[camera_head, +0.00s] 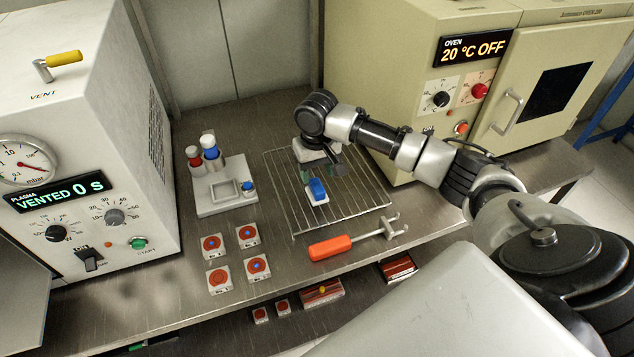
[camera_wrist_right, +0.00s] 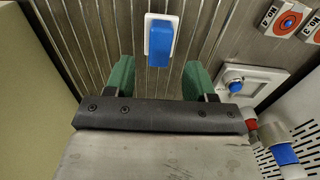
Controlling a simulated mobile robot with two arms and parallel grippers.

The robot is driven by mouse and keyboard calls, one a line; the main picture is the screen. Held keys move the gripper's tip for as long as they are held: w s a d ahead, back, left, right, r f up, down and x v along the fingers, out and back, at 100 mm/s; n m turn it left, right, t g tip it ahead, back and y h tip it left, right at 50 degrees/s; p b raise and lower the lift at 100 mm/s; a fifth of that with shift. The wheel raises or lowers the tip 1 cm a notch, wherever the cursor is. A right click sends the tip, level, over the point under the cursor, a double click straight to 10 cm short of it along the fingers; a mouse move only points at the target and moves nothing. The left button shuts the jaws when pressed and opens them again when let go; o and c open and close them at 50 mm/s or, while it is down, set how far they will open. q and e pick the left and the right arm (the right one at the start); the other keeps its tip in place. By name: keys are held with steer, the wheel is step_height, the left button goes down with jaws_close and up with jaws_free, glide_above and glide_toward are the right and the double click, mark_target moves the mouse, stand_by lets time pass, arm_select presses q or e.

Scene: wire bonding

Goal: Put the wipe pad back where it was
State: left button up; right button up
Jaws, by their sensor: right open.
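A small block with a blue top on a white base (camera_head: 317,190), apparently the wipe pad, lies on the wire rack (camera_head: 372,197). It also shows in the right wrist view (camera_wrist_right: 160,45). My right gripper (camera_head: 323,172) is above the rack, close to the block on its far side. In the right wrist view its green fingers are open and empty (camera_wrist_right: 159,82), with the block just beyond the fingertips and roughly centred between them. My left gripper is not in view.
A white holder (camera_head: 240,208) with red-capped and blue-capped bottles and a square recess stands left of the rack. Several numbered tiles (camera_head: 249,236) and an orange-handled tool (camera_head: 330,247) lie in front. The plasma machine (camera_head: 90,130) and oven (camera_head: 420,40) flank the bench.

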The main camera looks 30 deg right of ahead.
mark_target(317, 185)
step_height(317, 185, up, 7)
steer(key=shift+f, duration=0.2)
